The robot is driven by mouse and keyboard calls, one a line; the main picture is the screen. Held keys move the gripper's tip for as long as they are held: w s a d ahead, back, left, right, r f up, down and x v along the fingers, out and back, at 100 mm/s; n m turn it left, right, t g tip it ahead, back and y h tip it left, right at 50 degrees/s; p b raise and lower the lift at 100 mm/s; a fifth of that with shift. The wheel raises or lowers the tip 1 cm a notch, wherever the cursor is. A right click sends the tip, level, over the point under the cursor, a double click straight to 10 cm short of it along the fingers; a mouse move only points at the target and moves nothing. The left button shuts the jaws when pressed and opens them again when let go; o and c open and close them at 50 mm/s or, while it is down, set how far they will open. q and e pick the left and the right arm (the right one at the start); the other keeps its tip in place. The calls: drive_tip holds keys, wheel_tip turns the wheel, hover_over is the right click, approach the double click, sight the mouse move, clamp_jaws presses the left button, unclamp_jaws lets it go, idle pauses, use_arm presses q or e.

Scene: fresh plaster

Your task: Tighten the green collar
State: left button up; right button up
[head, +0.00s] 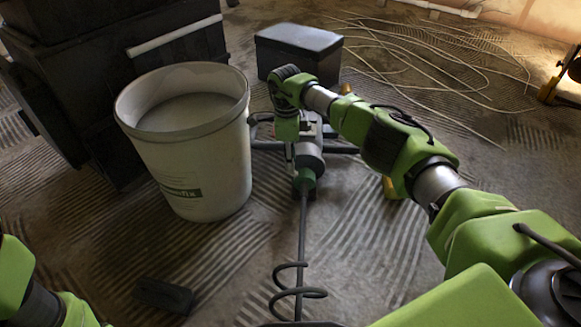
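A paddle mixer lies on the floor, its grey body (311,152) towards the back and its shaft (302,225) pointing at me. The green collar (305,180) sits where the body meets the shaft. My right arm reaches in from the right and bends down at the mixer. My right gripper (290,153) is at the left side of the mixer body, just above the collar in the picture. Its fingers are small, dark and partly hidden, so I cannot tell whether they touch or grip anything. Only green links of my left arm show at the lower left; its gripper is out of view.
A large white bucket (205,165) stands close left of the mixer. Dark stacked boxes (85,90) are behind it, and a black box (298,50) is at the back. Loose cable (440,60) lies at the back right. A dark block (163,295) lies on the front floor.

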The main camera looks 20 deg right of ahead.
wheel_tip(320, 180, up, 6)
drive_tip(key=shift+r, duration=0.15)
idle(0.5)
